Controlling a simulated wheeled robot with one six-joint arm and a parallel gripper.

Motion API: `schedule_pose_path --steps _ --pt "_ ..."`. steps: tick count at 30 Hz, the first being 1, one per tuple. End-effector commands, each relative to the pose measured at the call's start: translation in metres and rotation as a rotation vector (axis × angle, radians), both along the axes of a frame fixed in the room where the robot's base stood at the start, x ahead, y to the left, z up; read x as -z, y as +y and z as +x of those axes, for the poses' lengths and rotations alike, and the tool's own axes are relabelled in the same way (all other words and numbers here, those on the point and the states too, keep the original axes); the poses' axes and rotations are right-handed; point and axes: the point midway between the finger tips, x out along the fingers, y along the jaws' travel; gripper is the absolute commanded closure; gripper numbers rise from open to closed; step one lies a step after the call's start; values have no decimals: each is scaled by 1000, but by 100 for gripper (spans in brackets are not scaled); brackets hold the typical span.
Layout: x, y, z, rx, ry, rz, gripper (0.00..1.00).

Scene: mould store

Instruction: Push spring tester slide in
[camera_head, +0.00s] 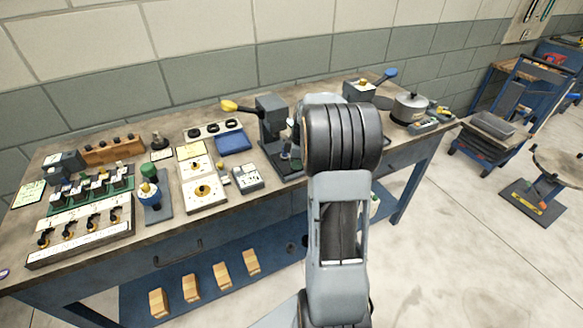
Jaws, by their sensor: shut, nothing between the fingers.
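A grey upright stand with a side lever (271,118) and a yellow grip (230,105) stands on the workbench, just left of my arm. It looks like the spring tester, but I cannot be sure. Its right side is hidden behind my arm. Small parts show low down near its base (291,166); I cannot make out a slide or how far out it is. My arm rises from the bottom of the view and reaches over the bench. My gripper does not show; my own arm hides the area beyond it.
The workbench (120,247) carries several fixtures on the left, including a switch panel (82,230) and a blue-based device with a green knob (152,196). A grey pot (409,107) and a blue-handled device (359,91) stand right. Wooden blocks (191,288) lie on the lower shelf. Floor at right is partly clear.

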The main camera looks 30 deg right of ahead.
Motion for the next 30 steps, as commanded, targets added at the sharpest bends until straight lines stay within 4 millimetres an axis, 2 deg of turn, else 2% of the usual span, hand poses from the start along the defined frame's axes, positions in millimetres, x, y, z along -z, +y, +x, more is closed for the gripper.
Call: schedule_pose_path --steps 10,30 --pt "0 0 2 0 0 0 100" --pt "0 -5 34 -1 0 0 100"
